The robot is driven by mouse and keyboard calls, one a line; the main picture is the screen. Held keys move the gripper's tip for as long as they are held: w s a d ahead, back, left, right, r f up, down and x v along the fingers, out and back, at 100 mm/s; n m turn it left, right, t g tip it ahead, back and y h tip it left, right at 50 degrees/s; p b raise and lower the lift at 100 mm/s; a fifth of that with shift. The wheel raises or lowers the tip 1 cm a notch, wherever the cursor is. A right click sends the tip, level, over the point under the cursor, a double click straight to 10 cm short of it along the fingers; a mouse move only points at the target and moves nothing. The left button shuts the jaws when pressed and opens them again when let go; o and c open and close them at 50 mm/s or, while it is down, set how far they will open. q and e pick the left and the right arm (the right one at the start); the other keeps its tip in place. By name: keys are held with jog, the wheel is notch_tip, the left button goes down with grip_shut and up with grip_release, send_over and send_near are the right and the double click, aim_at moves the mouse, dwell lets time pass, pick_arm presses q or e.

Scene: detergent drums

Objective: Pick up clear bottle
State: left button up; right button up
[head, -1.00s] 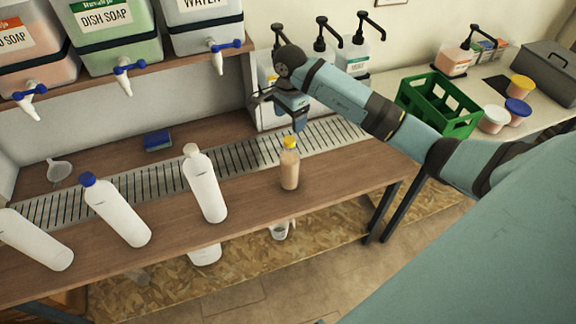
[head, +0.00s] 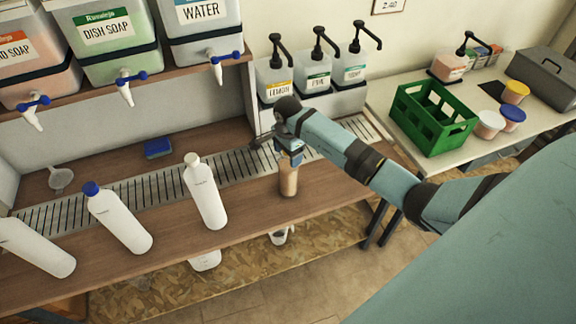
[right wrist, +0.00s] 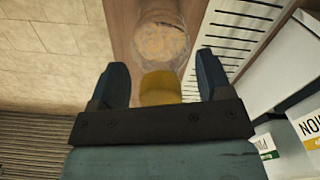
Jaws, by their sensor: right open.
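The clear bottle (head: 288,182) holds tan contents and stands upright on the wooden counter, right of the white bottles. My right gripper (head: 291,155) is over its top and hides the cap in the head view. In the right wrist view, the bottle's yellow cap (right wrist: 160,88) lies between the two open fingers of the right gripper (right wrist: 162,75), and its clear body (right wrist: 161,40) shows beyond. I cannot tell whether a finger touches it. My left gripper is not in view.
White bottles (head: 205,192) stand left on the counter (head: 245,217). A slotted drain grate (head: 235,165) runs behind. Pump dispensers (head: 317,75) stand at the back. A green crate (head: 433,118) and lidded tubs (head: 488,124) are on the right table.

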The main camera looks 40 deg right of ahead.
jog(key=shift+c, duration=0.5)
grip_shut()
jog(key=shift+r, duration=0.1)
jog(key=shift+r, duration=0.1)
jog(key=shift+w+r, duration=0.1)
jog(key=shift+r, duration=0.45)
notch_tip(320, 180, up, 19)
jog(key=b, duration=0.2)
jog(key=shift+f+b, duration=0.15)
jog(key=shift+b, duration=0.25)
